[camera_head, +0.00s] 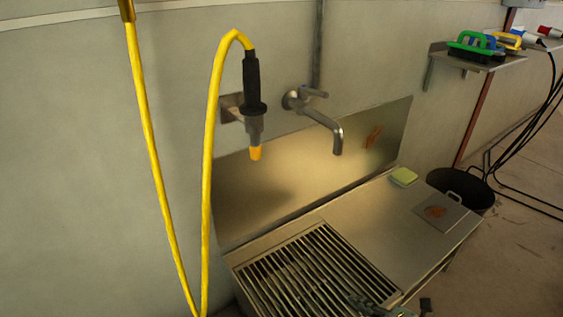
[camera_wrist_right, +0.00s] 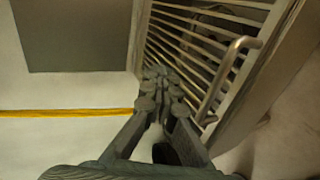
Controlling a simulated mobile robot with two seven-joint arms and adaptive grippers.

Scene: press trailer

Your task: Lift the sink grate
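The sink grate (camera_head: 300,272) is a set of parallel metal slats in the left part of the steel sink unit. It also shows in the right wrist view (camera_wrist_right: 192,28). My right gripper (camera_head: 372,304) is at the bottom of the head view, by the grate's front right corner. In the right wrist view its dark fingers (camera_wrist_right: 162,72) come together at the tips over the edge of the slats, with nothing visible between them. A bent metal bar (camera_wrist_right: 226,72) stands to their right, apart from them. My left gripper is not in view.
A wall tap (camera_head: 325,120) and a hanging sprayer (camera_head: 252,95) on a yellow hose (camera_head: 208,150) are above the sink. A yellow-green sponge (camera_head: 404,176) lies on the steel counter (camera_head: 375,220). A black bin (camera_head: 462,188) stands behind right.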

